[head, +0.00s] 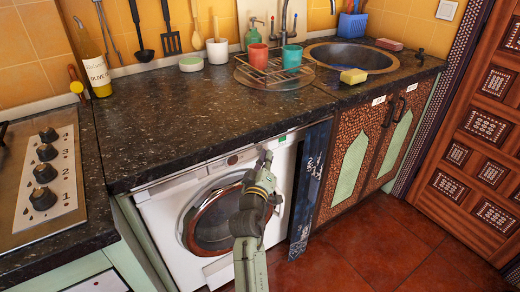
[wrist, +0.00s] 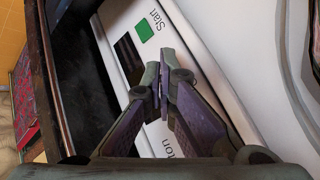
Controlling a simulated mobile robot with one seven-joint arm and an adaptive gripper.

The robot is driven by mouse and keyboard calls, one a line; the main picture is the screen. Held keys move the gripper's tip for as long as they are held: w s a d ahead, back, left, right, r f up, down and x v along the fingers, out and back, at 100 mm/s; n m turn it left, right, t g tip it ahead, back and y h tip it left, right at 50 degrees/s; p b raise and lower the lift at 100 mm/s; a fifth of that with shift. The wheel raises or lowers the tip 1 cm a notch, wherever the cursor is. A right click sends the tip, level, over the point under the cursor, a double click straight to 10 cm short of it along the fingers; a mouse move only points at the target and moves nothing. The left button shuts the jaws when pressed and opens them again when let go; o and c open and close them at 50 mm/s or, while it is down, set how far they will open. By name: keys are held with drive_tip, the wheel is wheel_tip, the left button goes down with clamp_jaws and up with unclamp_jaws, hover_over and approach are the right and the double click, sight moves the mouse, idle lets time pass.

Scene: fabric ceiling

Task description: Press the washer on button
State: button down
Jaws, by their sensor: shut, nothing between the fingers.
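The white washer (head: 165,212) stands under the dark counter, its round door (head: 190,232) facing out. A small green square button (head: 282,139) is at the right end of its top panel. In the wrist view the green button (wrist: 143,30) sits beside the word "Start", with a dark display strip (wrist: 128,60) next to it. My gripper (head: 265,158) is in front of the panel, a little left of and below the green button in the head view. In the wrist view my gripper (wrist: 162,92) has its fingertips together, empty, apart from the button in the picture. Contact with the panel cannot be told.
The counter edge (head: 220,150) overhangs just above the panel. A dark cloth-like strip (head: 308,185) hangs right of the washer, beside carved cabinet doors (head: 350,165). A stove (head: 45,175) is at the left. The red tiled floor (head: 380,250) is clear at the right.

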drive_tip(key=shift+w+a, duration=0.2)
drive_tip(key=shift+w, duration=0.15)
drive_tip(key=shift+w+a, duration=0.1)
idle(0.5)
drive_tip(key=shift+s+d, duration=0.35)
drive_tip(key=shift+s, duration=0.15)
drive_tip(key=s+d+p, duration=0.3)
drive_tip(key=s, duration=0.2)
drive_tip(key=shift+d, duration=0.3)
drive_tip(key=c, duration=2.3)
unclamp_jaws()
